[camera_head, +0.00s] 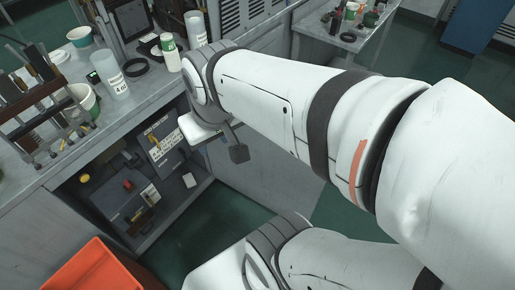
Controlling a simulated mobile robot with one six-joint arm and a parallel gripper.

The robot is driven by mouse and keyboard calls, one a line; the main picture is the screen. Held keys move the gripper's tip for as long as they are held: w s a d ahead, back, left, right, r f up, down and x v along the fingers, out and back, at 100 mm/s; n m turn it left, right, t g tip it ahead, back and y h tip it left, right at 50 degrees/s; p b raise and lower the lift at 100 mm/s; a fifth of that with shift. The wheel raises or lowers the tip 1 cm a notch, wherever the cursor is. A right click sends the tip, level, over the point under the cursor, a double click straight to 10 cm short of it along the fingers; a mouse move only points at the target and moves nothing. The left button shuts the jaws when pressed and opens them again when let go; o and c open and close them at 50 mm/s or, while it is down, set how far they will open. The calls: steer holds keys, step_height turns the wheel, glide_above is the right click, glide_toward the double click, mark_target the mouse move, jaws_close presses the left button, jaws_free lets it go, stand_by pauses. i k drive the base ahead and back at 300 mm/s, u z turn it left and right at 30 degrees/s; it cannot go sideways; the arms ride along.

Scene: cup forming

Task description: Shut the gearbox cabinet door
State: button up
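The gearbox cabinet (192,205) is the open compartment under the grey workbench at left. Its inside shows a dark box with a red knob (128,186), a labelled panel (160,143) and small parts. A plain grey panel (50,228) stands at the left of the opening; I cannot tell whether it is the door or a fixed front. My gripper (238,153) is at the upper right of the opening, in front of the bench edge. Only a dark finger-like part shows clearly below my white wrist. My arm hides the rest, so its opening and any contact are unclear.
Cups, bottles and a tool rack (45,95) crowd the workbench top (143,95). An orange bin (92,272) stands on the floor at lower left. Green floor (215,230) lies clear before the opening. A second table (350,40) is at the back.

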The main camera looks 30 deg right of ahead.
mark_target(278, 180)
steer(key=u, duration=0.15)
steer(key=k, duration=0.5)
steer(key=u, duration=3.15)
steer(key=k, duration=3)
steer(key=z, duration=1.65)
